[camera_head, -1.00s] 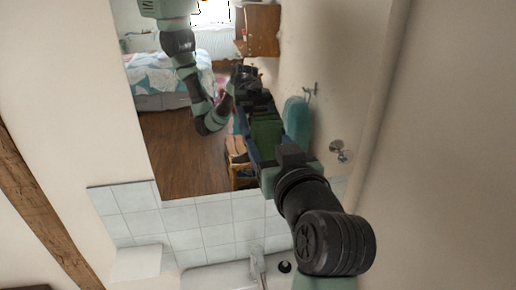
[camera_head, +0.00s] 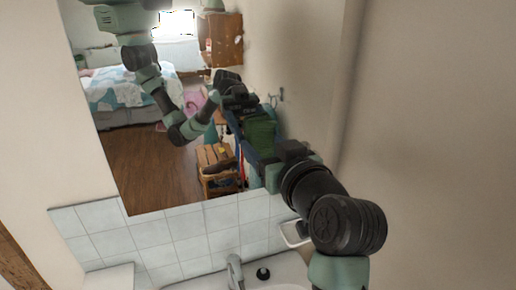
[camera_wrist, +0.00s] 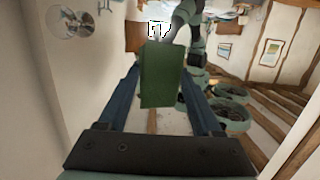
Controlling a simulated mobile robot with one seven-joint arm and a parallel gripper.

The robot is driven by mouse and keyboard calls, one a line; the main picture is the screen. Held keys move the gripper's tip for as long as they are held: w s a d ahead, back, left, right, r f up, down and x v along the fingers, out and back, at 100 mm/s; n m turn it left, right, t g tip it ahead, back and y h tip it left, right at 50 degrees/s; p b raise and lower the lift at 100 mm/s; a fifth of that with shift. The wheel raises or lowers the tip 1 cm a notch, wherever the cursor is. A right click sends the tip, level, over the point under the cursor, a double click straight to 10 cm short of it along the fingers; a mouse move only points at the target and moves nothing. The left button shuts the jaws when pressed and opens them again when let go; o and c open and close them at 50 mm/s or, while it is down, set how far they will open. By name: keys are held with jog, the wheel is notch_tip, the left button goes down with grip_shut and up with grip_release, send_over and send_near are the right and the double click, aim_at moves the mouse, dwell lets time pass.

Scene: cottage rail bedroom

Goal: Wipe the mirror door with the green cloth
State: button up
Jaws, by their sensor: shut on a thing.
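The mirror door (camera_head: 150,180) is a tall mirror on the wall at left of centre in the head view. It reflects the room and my own arm. The green cloth (camera_head: 261,133) hangs as a small dark green piece at my gripper (camera_head: 243,122), in front of the mirror's lower right part. In the wrist view the cloth (camera_wrist: 160,85) is upright between the blue fingers of my gripper (camera_wrist: 161,66), which is shut on it. The far side of the cloth is hidden. I cannot tell whether the cloth touches the glass.
Pale tiles (camera_head: 150,235) run below the mirror. A basin with a faucet (camera_head: 234,270) and a small dark object (camera_head: 263,274) stands below. A soap dish (camera_head: 296,232) sits beside my arm. Bare wall (camera_head: 440,120) is at right. The bed and stool are reflections.

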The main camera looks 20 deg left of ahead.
jog(key=shift+s+a+p, duration=0.1)
jog(key=shift+s+a, duration=0.7)
jog(key=shift+a, duration=0.35)
jog(key=shift+s+a+p, duration=0.15)
jog(key=shift+s+a, duration=0.6)
jog(key=shift+a, duration=0.45)
jog(key=shift+s+a+p, duration=0.1)
jog(key=shift+s+a, duration=0.7)
jog(key=shift+a, duration=0.35)
send_near(215, 148)
jog(key=shift+a+f, duration=0.1)
jog(key=shift+f, duration=0.35)
jog(key=shift+f+v, duration=0.2)
jog(key=shift+v, duration=1.25)
